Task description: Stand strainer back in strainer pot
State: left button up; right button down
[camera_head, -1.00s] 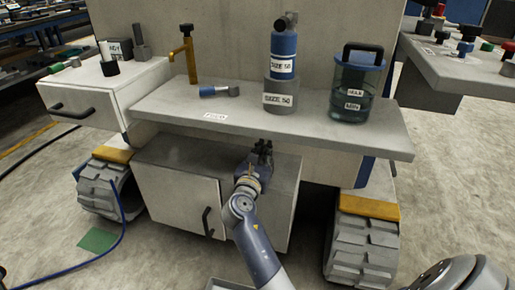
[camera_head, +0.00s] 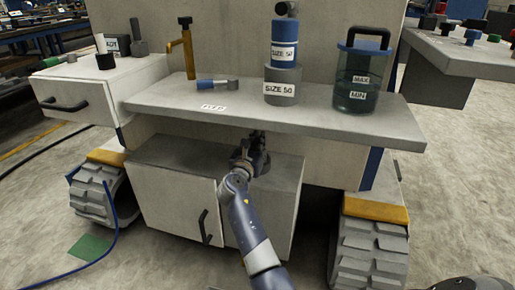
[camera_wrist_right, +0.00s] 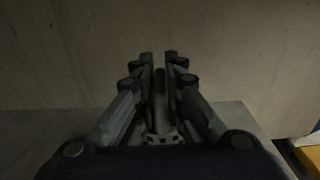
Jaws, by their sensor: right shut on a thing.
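A blue cylinder labelled SIZE 50 (camera_head: 285,52), with a dark fitting on top, stands upright in a grey cup labelled SIZE 50 (camera_head: 281,87) on the shelf. These may be the strainer and its pot; I cannot tell for sure. My right gripper (camera_head: 257,142) is below the shelf's front edge, above the lower cabinet, apart from both. In the right wrist view its fingers (camera_wrist_right: 165,62) are close together on a slim dark piece (camera_wrist_right: 161,92) that I cannot identify.
The shelf (camera_head: 330,118) overhangs my right gripper. On it are a clear container with a blue lid (camera_head: 357,78), a blue-handled tool (camera_head: 217,83) and a brass tap-like post (camera_head: 187,50).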

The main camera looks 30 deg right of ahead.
jog(key=shift+f, duration=0.1)
jog(key=shift+f, duration=0.1)
jog(key=c, duration=1.7)
grip_release()
jog(key=shift+o, duration=0.2)
